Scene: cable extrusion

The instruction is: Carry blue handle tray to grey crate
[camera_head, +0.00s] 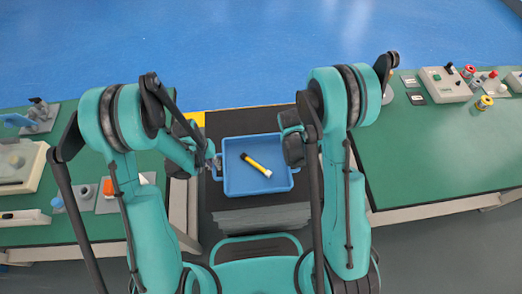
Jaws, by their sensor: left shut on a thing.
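The blue handle tray (234,187) is in the middle of the head view, held level between my two arms. A yellow and black stick with a white end lies in it. My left gripper (213,164) is shut on the tray's left handle. My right gripper (294,146) is at the tray's right side, mostly hidden by its own arm; its fingertips do not show. I cannot make out a grey crate for certain in this view.
A green workbench (440,150) on the right carries a control box (437,85) and several small coloured spools. A green bench (30,235) on the left carries devices with an orange button (108,188). Open blue floor (250,50) lies beyond.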

